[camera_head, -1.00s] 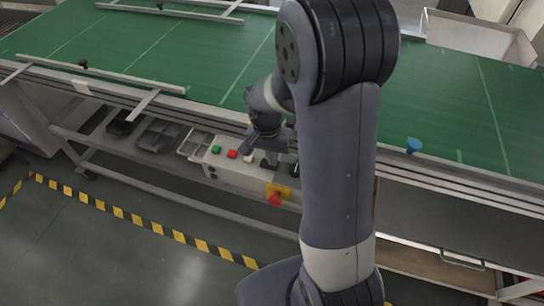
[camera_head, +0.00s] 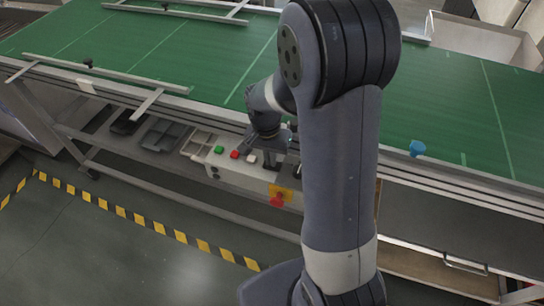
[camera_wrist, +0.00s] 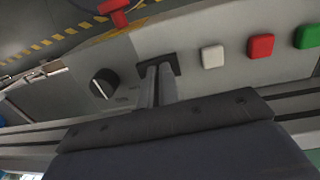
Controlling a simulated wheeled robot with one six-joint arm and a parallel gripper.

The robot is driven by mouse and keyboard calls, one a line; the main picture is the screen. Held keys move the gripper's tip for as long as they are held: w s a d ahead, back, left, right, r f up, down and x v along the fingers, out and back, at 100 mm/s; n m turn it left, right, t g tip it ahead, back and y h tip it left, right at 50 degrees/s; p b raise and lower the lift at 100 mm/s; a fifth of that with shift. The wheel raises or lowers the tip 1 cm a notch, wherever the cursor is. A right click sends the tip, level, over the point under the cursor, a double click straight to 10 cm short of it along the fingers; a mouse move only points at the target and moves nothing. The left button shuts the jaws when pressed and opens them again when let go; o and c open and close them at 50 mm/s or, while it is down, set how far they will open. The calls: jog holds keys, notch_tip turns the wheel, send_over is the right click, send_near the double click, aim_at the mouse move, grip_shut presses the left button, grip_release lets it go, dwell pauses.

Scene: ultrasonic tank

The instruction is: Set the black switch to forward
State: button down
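The black switch (camera_wrist: 103,83) is a round knob with a white mark, on the light grey face of the control panel (camera_wrist: 215,25) in the wrist view. My gripper (camera_wrist: 158,66) has its two grey fingers close together, with dark tips, and looks shut. It is beside the knob, between it and the white button (camera_wrist: 212,57), and apart from the knob. In the head view my gripper (camera_head: 268,160) is low at the control panel (camera_head: 235,178), and the knob is mostly hidden behind my arm. I cannot tell whether the fingertips touch the panel.
A red button (camera_wrist: 261,46) and a green button (camera_wrist: 307,36) sit past the white one. A red emergency knob (camera_head: 277,201) on a yellow plate is on the panel's front. The green conveyor belt (camera_head: 180,60) and its frame rail overhang the panel. Grey trays lie left.

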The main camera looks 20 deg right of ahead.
jog(key=shift+r, duration=0.1)
jog(key=shift+r+p, duration=0.25)
jog(key=shift+p, duration=0.05)
notch_tip(320, 180, up, 13)
jog(key=a+p, duration=0.1)
jog(key=shift+w+r, duration=0.15)
jog(key=shift+w, duration=0.2)
jog(key=shift+p, duration=0.35)
jog(key=shift+s+d+r+h+p, duration=0.1)
jog(key=shift+d+h+p, duration=0.1)
jog(key=shift+h+p, duration=0.15)
jog(key=f, duration=0.4)
jog(key=d+f+p, duration=0.1)
jog(key=f, duration=0.4)
jog(key=s+f+p, duration=0.1)
jog(key=f, duration=0.4)
jog(key=shift+d, duration=0.35)
